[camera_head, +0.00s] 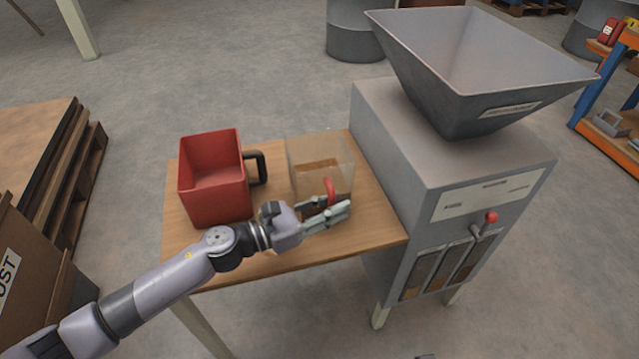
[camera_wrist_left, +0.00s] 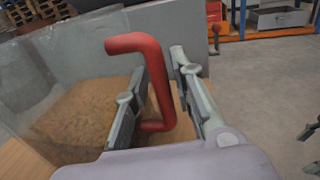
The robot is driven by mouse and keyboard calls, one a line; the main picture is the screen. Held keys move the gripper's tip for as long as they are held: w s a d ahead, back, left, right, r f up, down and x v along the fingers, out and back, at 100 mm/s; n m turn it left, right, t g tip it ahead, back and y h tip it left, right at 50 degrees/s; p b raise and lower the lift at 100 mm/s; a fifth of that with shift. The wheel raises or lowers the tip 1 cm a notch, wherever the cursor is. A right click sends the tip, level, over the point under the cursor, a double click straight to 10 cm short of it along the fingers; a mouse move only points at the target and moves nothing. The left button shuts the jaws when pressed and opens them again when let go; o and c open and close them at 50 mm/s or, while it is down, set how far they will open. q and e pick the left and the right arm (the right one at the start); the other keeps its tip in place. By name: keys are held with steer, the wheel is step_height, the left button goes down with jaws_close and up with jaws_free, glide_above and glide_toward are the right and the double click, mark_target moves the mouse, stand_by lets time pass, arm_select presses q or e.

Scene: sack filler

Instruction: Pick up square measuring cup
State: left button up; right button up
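The square measuring cup (camera_head: 309,160) is a clear, see-through square container with a red handle (camera_head: 330,190). It stands upright on the wooden table, with brown contents in its lower part. My left gripper (camera_head: 338,208) is at its near side. In the left wrist view the fingers of the left gripper (camera_wrist_left: 160,68) are spread on either side of the red handle (camera_wrist_left: 160,85), with a gap beside the handle. The clear cup (camera_wrist_left: 75,80) fills the left of that view. Grey finger-like parts at the right edge there may be my right gripper (camera_wrist_left: 311,130); its opening cannot be read.
A red square container (camera_head: 215,185) with a black handle stands left on the wooden table (camera_head: 375,225). A grey hopper machine (camera_head: 430,160) with a red-knobbed lever (camera_head: 490,217) stands close on the right. Pallets (camera_head: 60,165) lie at the left. The table's front right is clear.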

arm_select(q)
jaws_close()
stand_by(0.8)
